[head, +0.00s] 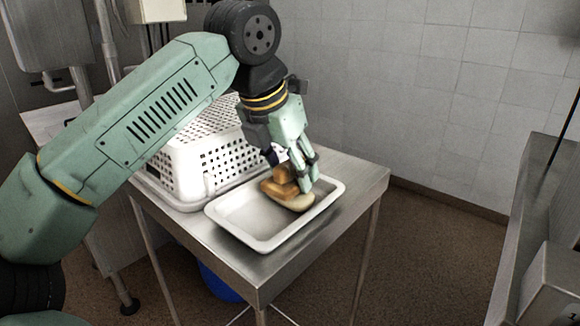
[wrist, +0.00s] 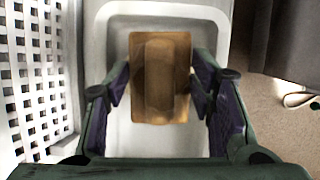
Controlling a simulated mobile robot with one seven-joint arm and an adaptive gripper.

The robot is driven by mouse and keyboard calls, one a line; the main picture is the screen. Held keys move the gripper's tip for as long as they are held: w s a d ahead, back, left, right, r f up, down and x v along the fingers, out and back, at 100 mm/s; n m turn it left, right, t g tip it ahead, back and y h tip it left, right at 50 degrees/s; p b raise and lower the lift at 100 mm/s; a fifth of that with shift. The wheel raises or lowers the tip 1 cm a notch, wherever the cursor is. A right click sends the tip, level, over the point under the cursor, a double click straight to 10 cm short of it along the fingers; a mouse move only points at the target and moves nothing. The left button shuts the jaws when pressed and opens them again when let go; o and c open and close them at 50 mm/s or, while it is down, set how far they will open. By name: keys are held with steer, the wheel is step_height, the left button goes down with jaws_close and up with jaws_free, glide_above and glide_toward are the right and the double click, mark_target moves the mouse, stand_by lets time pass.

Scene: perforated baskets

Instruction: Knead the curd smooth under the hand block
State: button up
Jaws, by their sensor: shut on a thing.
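The wooden hand block (wrist: 160,80), an orange-brown rectangle with a raised handle, is between the fingers of my gripper (wrist: 160,88) in the wrist view. My gripper, also in the head view (head: 292,172), is shut on it. The pale, rounded curd (head: 298,203) lies in a white tray (head: 225,226), under and beside the block, toward the tray's right end. The block looks to be on or just over the curd; contact is not clear. In the wrist view the curd is hidden beneath the block. The left part of the tray is bare.
A white perforated basket (head: 197,168) stands upside down or lidded, I cannot tell which, close behind and left of the tray. Both are on a small steel table (head: 350,182). The table's right corner is clear. A tiled wall is behind, and a steel unit (head: 540,200) stands at right.

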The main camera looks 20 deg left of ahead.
steer(key=shift+r+p, duration=2.25)
steer(key=shift+r, duration=1.05)
steer(key=shift+f, duration=0.1)
